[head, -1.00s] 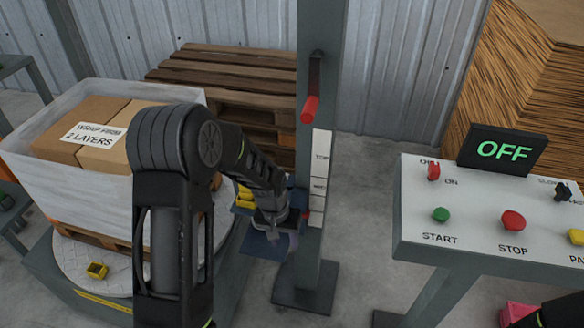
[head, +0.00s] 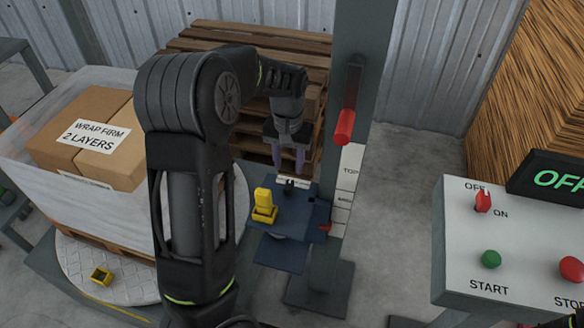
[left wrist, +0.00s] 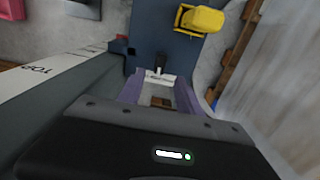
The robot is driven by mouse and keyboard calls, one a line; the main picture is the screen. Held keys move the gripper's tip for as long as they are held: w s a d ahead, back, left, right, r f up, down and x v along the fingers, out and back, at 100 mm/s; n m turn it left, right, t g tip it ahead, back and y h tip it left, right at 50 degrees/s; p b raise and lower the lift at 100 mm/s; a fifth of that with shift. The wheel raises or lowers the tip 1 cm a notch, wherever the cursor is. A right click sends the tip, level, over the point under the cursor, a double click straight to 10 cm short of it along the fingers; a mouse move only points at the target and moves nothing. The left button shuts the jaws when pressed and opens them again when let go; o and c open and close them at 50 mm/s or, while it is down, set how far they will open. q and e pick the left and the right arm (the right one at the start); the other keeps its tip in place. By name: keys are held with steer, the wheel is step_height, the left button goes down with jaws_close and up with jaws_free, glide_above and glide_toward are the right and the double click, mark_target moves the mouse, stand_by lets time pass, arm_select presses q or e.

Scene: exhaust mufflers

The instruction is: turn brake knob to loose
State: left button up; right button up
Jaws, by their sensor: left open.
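A small black knob (head: 289,185) stands on the dark blue carriage (head: 285,222) of the grey mast, beside a white label strip. I take it to be the brake knob; its setting is too small to read. My left gripper (head: 289,168) is open, its two purple fingers pointing down just above and behind the knob. In the left wrist view the open gripper (left wrist: 160,92) has the black knob (left wrist: 160,62) and its label just beyond the fingertips, roughly centred between them. The fingers appear apart from the knob.
A yellow part (head: 264,206) stands on the carriage left of the knob. The grey mast (head: 360,110) with a red-gripped crank (head: 345,126) rises close to the right. A wrapped box load (head: 90,130) is at left, a control panel (head: 500,240) at right.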

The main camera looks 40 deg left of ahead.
mark_target(289, 185)
arm_select(q)
steer(key=shift+s+d+r, duration=0.1)
steer(key=shift+s+r, duration=0.05)
steer(key=shift+f, duration=4)
steer(key=shift+c, duration=0.3)
jaws_close()
